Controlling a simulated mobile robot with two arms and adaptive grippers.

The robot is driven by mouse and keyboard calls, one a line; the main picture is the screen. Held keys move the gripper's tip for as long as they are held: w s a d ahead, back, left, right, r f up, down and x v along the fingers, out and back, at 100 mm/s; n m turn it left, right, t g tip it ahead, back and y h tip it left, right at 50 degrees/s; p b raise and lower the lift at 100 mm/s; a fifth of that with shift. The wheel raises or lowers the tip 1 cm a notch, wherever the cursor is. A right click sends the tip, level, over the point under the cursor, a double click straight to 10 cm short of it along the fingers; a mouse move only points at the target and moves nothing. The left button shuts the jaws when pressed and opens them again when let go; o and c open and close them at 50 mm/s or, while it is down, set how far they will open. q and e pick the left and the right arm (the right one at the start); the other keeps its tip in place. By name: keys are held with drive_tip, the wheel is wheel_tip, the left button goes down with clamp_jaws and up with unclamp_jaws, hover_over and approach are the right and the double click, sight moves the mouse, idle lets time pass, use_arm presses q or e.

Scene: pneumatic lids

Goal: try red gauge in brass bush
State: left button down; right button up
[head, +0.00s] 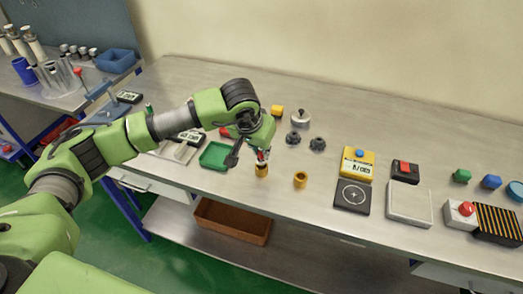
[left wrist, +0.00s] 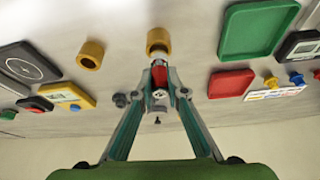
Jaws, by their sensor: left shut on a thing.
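My left gripper (head: 262,157) is shut on the red gauge (left wrist: 159,76), which points down toward the table. One brass bush (head: 262,170) stands right under the gripper; it also shows in the left wrist view (left wrist: 158,36), just beyond the fingertips. The gauge's lower end meets the bush opening in the picture, but I cannot tell how far inside it is. A second brass bush (head: 300,179) stands upright to the right, clear of the gripper, and shows in the left wrist view (left wrist: 91,53). My right gripper is not in view.
A green tray (head: 216,156) lies left of the gripper. Dark knobs (head: 317,144) stand behind. A yellow device (head: 357,163), a black pad (head: 352,197) and a white plate (head: 409,204) lie to the right. The table's front edge is close to the bushes.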

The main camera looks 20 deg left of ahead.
use_arm(q)
drive_tip(key=shift+b, duration=0.4)
idle(0.3)
idle(0.7)
drive_tip(key=shift+f+b, duration=1.2)
drive_tip(key=shift+b, duration=0.05)
idle(0.8)
drive_tip(key=shift+r+p, duration=0.55)
drive_tip(key=shift+r, duration=0.8)
idle(1.2)
drive_tip(key=shift+r+p, duration=0.8)
drive_tip(key=shift+r, duration=1.6)
